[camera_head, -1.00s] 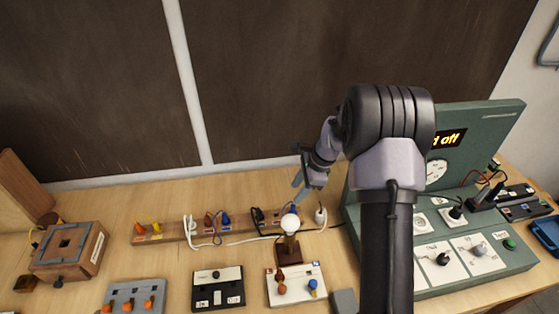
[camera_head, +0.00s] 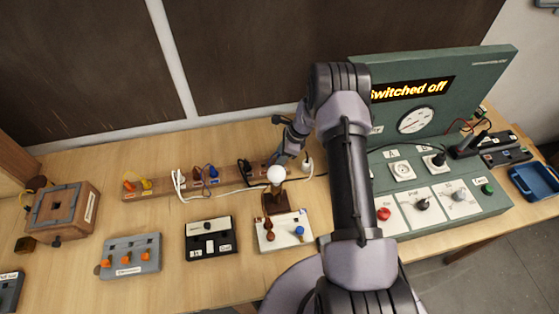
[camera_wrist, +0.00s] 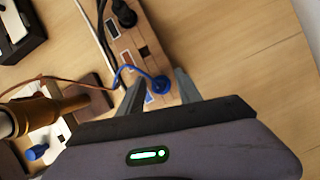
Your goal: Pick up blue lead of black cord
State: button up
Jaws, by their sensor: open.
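The blue lead (camera_wrist: 158,84) ends in a round blue plug on the wooden rack (camera_wrist: 136,42) in the wrist view, with its thin blue wire looping off to the left. My gripper (camera_wrist: 161,74) is open, with one finger on each side of the blue plug; I cannot tell whether either finger touches it. A black plug (camera_wrist: 124,14) with a black cord sits farther along the same rack. In the head view my gripper (camera_head: 279,160) is over the right end of the rack and hides the blue lead there.
A lamp with a white bulb (camera_head: 276,174) stands close in front of my gripper. A white plug (camera_head: 307,164) stands just right of it. The green test panel (camera_head: 470,70) reads "Switched off". Labelled fixtures, including a black one (camera_head: 211,238), line the front.

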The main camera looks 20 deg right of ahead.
jog(key=shift+s+r, duration=0.1)
jog(key=shift+c, duration=1.3)
grip_shut()
